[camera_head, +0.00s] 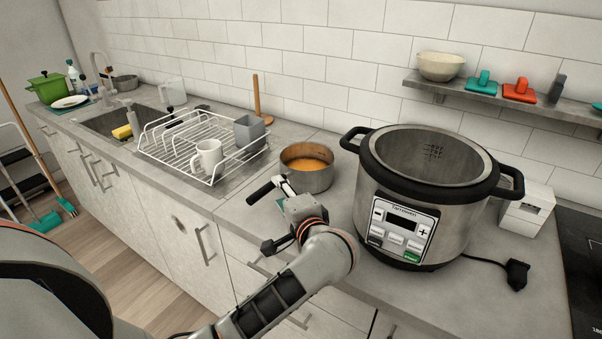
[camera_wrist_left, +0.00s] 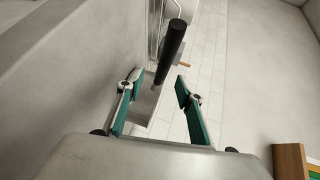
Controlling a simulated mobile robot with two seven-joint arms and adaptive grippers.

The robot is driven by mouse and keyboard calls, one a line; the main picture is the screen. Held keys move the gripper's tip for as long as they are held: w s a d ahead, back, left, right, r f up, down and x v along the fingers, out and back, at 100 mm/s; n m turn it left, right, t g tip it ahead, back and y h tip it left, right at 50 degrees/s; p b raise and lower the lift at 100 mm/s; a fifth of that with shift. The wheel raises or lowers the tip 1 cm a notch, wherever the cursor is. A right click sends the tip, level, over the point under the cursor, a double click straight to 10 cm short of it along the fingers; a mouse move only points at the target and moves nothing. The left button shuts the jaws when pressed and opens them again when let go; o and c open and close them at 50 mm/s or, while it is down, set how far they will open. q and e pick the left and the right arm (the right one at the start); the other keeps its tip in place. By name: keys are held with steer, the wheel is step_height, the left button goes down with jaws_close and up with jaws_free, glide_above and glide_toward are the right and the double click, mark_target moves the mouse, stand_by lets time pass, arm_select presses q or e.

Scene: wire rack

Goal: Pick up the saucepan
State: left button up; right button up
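The saucepan (camera_head: 307,178) is a small metal pan with orange contents, standing upright on the counter left of the large cooker. Its black handle (camera_head: 262,192) points toward the lower left, over the counter's front edge. My left gripper (camera_head: 284,187) is at the handle, just in front of the pan, partly hiding where they join. In the left wrist view, my left gripper (camera_wrist_left: 158,82) has its teal-padded fingers spread apart. The black handle (camera_wrist_left: 172,50) appears between and beyond the fingertips, with gaps on both sides. My right gripper is not in view.
A large cooker (camera_head: 428,200) stands close right of the pan. A wire dish rack (camera_head: 175,150) with a white mug (camera_head: 207,158) and a grey holder (camera_head: 249,135) is to the left. A wooden stick (camera_head: 257,95) rises behind.

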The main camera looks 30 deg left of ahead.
arm_select(q)
steer(key=x, duration=0.1)
steer(key=p+x, duration=0.1)
steer(key=x, duration=0.2)
steer(key=shift+a+r, duration=0.25)
steer(key=shift+a, duration=0.1)
steer(key=shift+w+a+f, duration=0.25)
steer(key=shift+w+a, duration=0.1)
jaws_close()
steer(key=shift+r, duration=0.25)
